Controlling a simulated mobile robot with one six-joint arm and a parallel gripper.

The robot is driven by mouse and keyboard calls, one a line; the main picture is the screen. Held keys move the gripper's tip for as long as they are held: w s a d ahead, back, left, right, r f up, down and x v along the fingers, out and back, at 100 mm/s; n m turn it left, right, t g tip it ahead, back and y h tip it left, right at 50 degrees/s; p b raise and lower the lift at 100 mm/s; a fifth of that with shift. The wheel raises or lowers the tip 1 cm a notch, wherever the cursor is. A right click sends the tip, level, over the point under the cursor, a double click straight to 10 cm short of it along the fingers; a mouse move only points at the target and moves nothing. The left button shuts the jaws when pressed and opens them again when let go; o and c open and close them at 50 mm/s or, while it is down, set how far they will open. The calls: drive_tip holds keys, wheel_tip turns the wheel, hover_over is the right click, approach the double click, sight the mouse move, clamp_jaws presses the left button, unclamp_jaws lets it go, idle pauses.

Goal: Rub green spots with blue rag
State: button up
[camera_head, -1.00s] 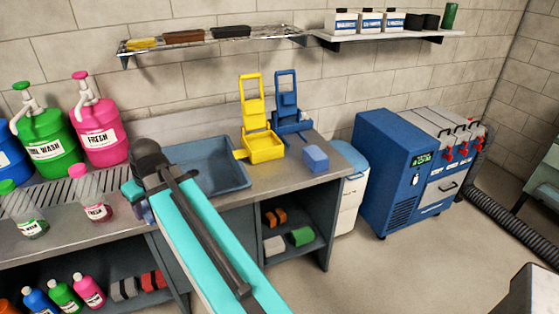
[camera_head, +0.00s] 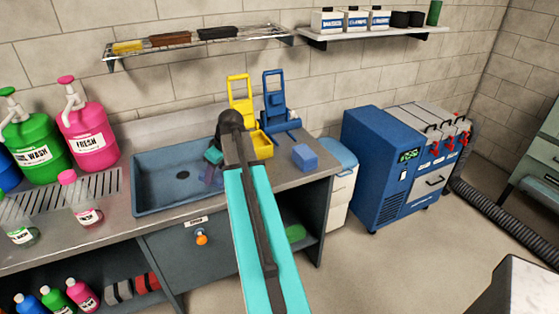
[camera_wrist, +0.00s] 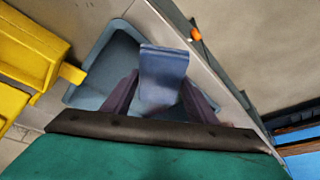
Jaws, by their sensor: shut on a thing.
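My gripper (camera_head: 211,173) hangs over the right end of the blue sink (camera_head: 150,198) in the head view. In the wrist view, its purple fingers (camera_wrist: 160,88) are shut on a blue-grey, cloth-like piece (camera_wrist: 163,66), which looks like the blue rag. The rag hangs flat between the fingers above the sink (camera_wrist: 90,92); I cannot tell whether it touches it. In the head view the rag is hard to make out behind my gripper and arm. I see no green spots in either view.
A yellow wringer bucket (camera_head: 239,100) and a blue one (camera_head: 274,105) stand on the counter right of my gripper. A blue block (camera_head: 305,157) lies near the right edge. Large jugs (camera_head: 86,134) stand left.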

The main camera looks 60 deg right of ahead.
drive_tip(key=s+d+p, duration=0.1)
drive_tip(key=s+d, duration=0.6)
drive_tip(key=d, duration=0.3)
drive_tip(key=s+d+n, duration=0.1)
drive_tip(key=s+d, duration=0.5)
drive_tip(key=d, duration=0.5)
drive_tip(key=shift+s+f+p, duration=0.35)
drive_tip(key=shift+f, duration=0.1)
